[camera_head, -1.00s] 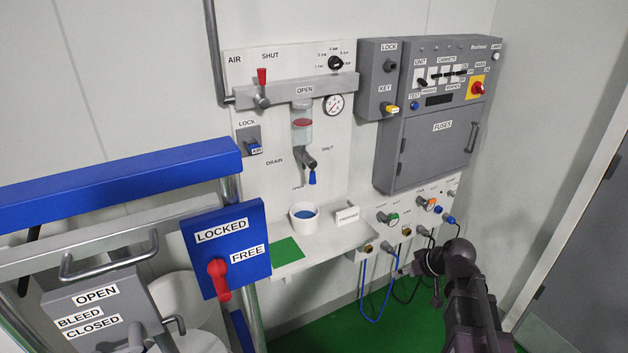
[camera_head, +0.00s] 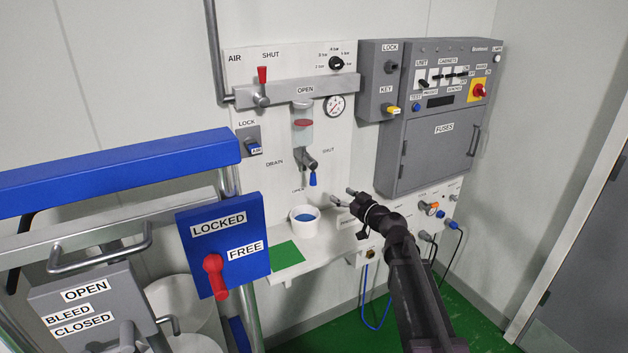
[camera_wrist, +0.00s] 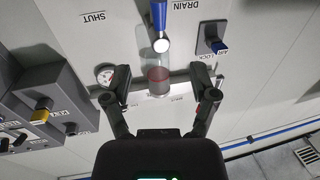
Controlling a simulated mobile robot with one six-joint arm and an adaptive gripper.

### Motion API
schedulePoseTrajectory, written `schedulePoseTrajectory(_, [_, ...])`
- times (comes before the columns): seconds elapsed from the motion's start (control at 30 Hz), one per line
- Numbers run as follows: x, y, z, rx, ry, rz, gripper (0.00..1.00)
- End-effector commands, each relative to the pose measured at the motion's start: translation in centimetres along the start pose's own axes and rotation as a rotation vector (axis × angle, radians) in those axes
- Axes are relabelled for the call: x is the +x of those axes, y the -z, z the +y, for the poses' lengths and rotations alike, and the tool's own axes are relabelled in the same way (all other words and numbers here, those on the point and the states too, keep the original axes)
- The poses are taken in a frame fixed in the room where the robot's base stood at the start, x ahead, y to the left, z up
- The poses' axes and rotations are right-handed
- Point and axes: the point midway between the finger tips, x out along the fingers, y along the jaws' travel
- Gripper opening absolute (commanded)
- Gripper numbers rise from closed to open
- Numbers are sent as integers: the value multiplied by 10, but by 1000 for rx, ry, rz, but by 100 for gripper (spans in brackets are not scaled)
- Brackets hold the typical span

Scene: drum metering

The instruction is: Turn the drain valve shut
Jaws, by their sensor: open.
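The drain valve (camera_head: 308,161) is on the white panel below the filter bowl. Its blue-tipped lever (camera_head: 313,179) points down, toward a small label below that is hard to read; SHUT is printed to its right. The blue lever (camera_wrist: 159,18) also shows at the top of the wrist view, which is upside down. My gripper (camera_head: 342,196) is open and empty, to the right of and slightly below the lever, apart from it. In the wrist view, the fingers (camera_wrist: 160,88) spread on either side of the filter bowl in the background.
A white cup (camera_head: 304,228) with blue inside stands on the shelf (camera_head: 318,245) under the valve. A clear filter bowl (camera_head: 303,132) with a red band hangs above. A blue panel with a red handle (camera_head: 216,277) stands at front left. Ports and hoses lie right of the shelf.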

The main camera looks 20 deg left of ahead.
Motion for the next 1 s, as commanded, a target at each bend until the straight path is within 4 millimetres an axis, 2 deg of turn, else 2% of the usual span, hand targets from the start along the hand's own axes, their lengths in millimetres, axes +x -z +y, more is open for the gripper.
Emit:
schedulePoseTrajectory(0.37, [0, 0, 1, 0, -1, 1, 75])
schedulePoseTrajectory(0.57, [9, 0, 2, 0, 0, 1, 75])
schedulePoseTrajectory(0.77, [29, 0, 2, 0, -1, 1, 75])
schedulePoseTrajectory(1.0, [65, 0, 3, 0, -1, 0, 75])
